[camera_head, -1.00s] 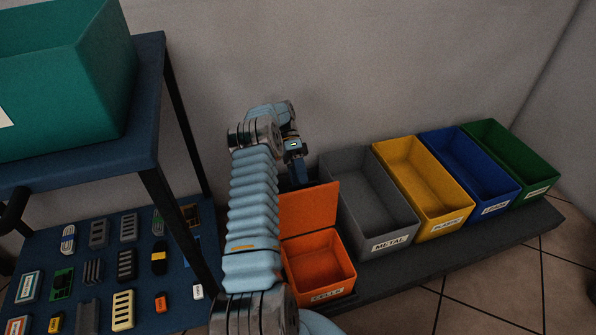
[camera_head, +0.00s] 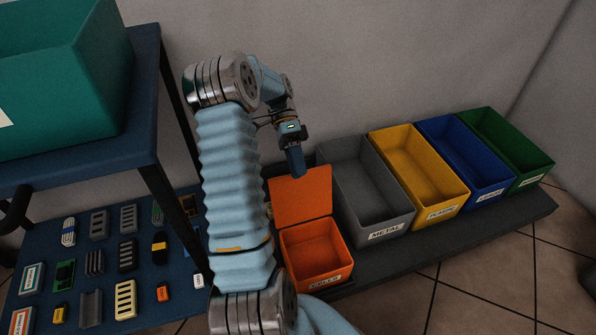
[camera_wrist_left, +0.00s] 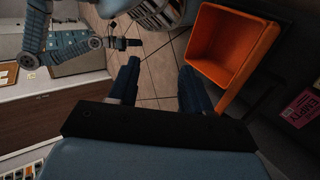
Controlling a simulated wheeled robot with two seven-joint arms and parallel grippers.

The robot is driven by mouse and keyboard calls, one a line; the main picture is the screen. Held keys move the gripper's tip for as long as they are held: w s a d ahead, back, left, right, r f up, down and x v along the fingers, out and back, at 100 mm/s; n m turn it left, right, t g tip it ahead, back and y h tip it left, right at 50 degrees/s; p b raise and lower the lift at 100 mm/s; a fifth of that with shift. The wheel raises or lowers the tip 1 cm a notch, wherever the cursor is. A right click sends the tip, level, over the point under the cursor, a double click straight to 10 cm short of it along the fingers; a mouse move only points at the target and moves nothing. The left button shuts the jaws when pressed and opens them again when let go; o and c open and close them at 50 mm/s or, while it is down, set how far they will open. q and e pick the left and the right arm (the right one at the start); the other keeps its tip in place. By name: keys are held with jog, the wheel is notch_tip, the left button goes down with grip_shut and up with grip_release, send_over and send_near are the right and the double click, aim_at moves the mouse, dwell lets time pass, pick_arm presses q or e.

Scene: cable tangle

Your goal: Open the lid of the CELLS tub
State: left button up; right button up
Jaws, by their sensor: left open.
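The orange CELLS tub (camera_head: 317,258) stands at the left end of the dark low shelf, its label facing front. Its orange lid (camera_head: 301,196) stands upright at the back edge, so the tub is open and looks empty. My left gripper (camera_head: 297,170) is above and behind the raised lid, pointing down; the head view does not clearly show a gap to the lid. In the left wrist view the fingers (camera_wrist_left: 160,88) are apart with nothing between them, and the open tub (camera_wrist_left: 228,45) is to their right.
Grey METAL (camera_head: 365,190), yellow (camera_head: 418,175), blue (camera_head: 465,160) and green (camera_head: 508,148) open bins stand right of the tub. A blue board (camera_head: 110,285) at left holds several small devices. A teal bin (camera_head: 65,80) sits on the table above it. Tiled floor lies in front.

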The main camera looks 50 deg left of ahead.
pick_arm(q)
jog(key=s+d+r, duration=0.2)
jog(key=d, duration=0.1)
jog(key=shift+s+d, duration=0.3)
jog(key=shift+s, duration=0.1)
jog(key=w+d+f+n+t+y+p, duration=0.25)
jog(key=d+f+n+y+p, duration=0.2)
jog(key=d+f, duration=1.6)
jog(key=s+d+f+n+t+y+p, duration=0.1)
jog(key=s+d+t, duration=0.1)
jog(key=d, duration=0.6)
jog(key=shift+s+d+f+n, duration=0.25)
jog(key=shift+s+n, duration=0.1)
jog(key=shift+s, duration=0.25)
jog(key=shift+t+y, duration=0.25)
